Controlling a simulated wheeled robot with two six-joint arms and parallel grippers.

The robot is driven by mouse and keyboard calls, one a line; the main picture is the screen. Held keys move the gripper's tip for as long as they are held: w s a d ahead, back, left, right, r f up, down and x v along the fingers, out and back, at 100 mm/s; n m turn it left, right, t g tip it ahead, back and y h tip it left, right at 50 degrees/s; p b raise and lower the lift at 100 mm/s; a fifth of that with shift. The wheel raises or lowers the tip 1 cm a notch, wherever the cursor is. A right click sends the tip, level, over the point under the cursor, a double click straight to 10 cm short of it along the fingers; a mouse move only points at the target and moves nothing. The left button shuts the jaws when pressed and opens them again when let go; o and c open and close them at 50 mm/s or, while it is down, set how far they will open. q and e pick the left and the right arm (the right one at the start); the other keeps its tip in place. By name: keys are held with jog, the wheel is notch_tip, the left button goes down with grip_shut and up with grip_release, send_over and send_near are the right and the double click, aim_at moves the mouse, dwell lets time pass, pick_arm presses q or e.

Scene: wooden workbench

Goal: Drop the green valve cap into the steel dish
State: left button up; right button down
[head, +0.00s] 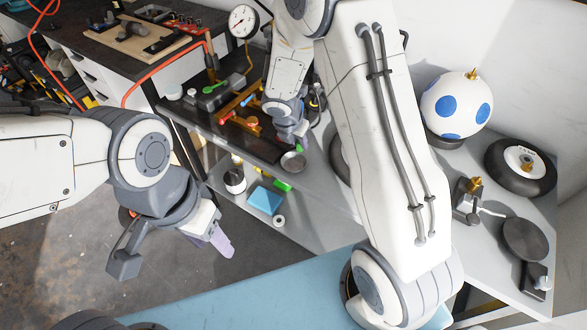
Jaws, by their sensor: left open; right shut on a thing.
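My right gripper (297,143) hangs over the far bench, its jaws shut on the small green valve cap (299,148). The cap is largely hidden by the fingers, with a little green showing at their lower end. The steel dish (292,162) is a small round grey bowl just below the cap, at the edge of the dark bench top. The cap looks just above the dish; the exact gap is hard to tell. My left gripper (220,240) is open and empty, over the floor at the lower left, well away from the dish.
The dark bench top (205,125) carries a red and yellow valve part (240,119), a green-handled tool (214,87) and a pressure gauge (243,20). The lower shelf holds a blue box (265,200). A blue-spotted ball (456,104) and a wheel (520,166) stand right.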

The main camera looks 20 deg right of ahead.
jog(key=shift+f, duration=0.25)
jog(key=c, duration=0.6)
grip_release()
jog(key=shift+r, duration=0.15)
jog(key=p+v, duration=0.2)
jog(key=v, duration=0.8)
jog(key=shift+s, duration=0.15)
